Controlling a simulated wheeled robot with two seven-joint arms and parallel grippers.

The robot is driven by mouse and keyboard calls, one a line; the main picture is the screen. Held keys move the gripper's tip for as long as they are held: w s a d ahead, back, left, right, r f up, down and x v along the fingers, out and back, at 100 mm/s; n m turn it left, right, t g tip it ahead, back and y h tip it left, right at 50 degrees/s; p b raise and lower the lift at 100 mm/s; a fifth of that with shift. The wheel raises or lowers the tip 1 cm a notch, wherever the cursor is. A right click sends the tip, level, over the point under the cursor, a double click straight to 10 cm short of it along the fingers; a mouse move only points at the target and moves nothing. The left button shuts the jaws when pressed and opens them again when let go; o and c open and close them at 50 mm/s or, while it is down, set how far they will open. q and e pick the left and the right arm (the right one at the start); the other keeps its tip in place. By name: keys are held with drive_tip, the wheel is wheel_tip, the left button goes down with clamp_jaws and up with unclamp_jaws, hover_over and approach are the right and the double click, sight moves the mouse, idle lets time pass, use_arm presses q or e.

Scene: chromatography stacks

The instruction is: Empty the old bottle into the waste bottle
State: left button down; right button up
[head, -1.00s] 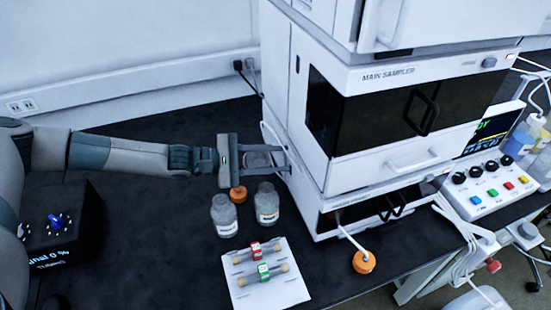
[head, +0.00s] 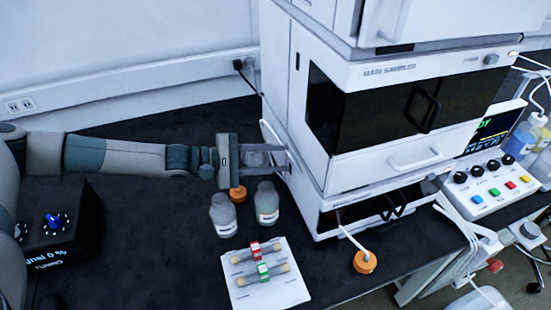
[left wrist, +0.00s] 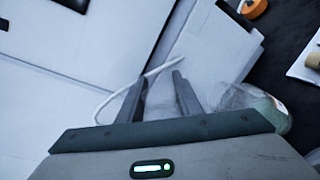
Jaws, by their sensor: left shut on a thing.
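Two clear bottles with pale labels stand side by side on the black bench: a left one (head: 223,216) and a right one (head: 266,204). I cannot read which is the old bottle and which is the waste bottle. My left gripper (head: 286,157) is above and behind them, against the side of the white instrument. It is shut on what looks like a thin white tube (left wrist: 155,72), which crosses at the fingertips in the left wrist view. The exact grip is hard to see. Part of a bottle (left wrist: 262,106) shows right of the fingers there. My right gripper is out of view.
An orange cap (head: 238,194) lies behind the left bottle. Another orange cap (head: 365,262) with a white tube sits in front of the main sampler (head: 400,110). A white card (head: 290,291) holds red and green pieces. A dial box (head: 70,230) stands at left.

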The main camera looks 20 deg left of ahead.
use_arm(q)
drive_tip(key=shift+s, duration=0.1)
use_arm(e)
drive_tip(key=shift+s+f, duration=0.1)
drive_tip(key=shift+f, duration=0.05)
use_arm(q)
drive_tip(key=shift+m, duration=0.3)
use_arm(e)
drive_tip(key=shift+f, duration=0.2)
